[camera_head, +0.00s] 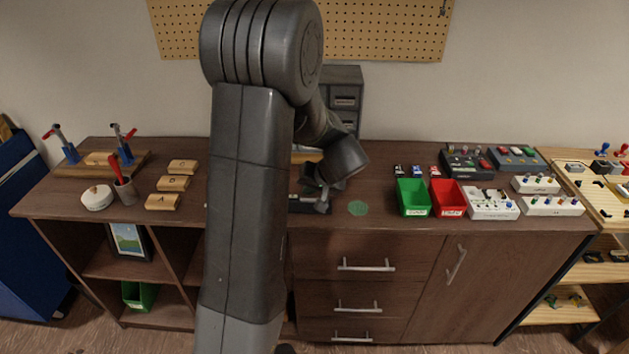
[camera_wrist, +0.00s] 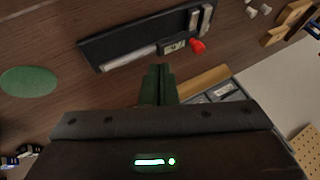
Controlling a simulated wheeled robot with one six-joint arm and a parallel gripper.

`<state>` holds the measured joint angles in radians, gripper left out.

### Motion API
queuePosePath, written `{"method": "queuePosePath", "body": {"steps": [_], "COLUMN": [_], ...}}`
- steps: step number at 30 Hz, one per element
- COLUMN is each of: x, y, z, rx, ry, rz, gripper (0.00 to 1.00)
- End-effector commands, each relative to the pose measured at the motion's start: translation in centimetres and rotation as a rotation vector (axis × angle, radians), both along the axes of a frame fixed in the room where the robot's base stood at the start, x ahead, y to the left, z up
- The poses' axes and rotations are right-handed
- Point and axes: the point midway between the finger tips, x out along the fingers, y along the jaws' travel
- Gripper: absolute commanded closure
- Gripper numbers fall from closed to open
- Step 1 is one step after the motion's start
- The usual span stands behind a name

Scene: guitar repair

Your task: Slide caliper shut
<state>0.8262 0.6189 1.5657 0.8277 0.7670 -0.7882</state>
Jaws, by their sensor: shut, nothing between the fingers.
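The caliper lies in a long dark tray (camera_wrist: 110,44) in the wrist view. Its silver beam (camera_wrist: 128,57) runs along the tray, with a small display (camera_wrist: 174,46) and a red knob (camera_wrist: 197,46) near one end. Two silver jaw pieces (camera_wrist: 207,18) stand at that end, with a narrow dark gap seeming to lie between them. My gripper (camera_wrist: 159,70) is shut and empty, beside the tray near the display and apart from the red knob in the picture. In the head view my gripper (camera_head: 318,197) is over the bench, and my arm hides most of the caliper.
A green disc (camera_head: 358,208) lies on the bench right of the tray. Green (camera_head: 412,198) and red (camera_head: 448,199) bins stand farther right. A grey drawer cabinet (camera_head: 345,88) is behind. Wooden blocks (camera_head: 173,184) and a cup of tools (camera_head: 125,190) are at left.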

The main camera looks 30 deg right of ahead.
Motion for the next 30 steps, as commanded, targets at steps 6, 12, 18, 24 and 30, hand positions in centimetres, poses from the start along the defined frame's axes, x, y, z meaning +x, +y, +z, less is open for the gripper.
{"method": "queuePosePath", "body": {"steps": [6,12,18,24,30], "x": [2.3,3.9,4.5,4.5,4.7], "y": [0.8,2.8,3.4,3.4,3.8], "z": [-2.4,-2.3,-2.5,-2.5,-2.7], "rx": [0.001,0.000,0.000,0.000,-0.002], "ry": [0.002,0.001,0.001,0.000,0.000], "rz": [0.003,0.002,0.000,0.000,0.002], "gripper": [1.00,1.00,1.00,1.00,1.00]}}
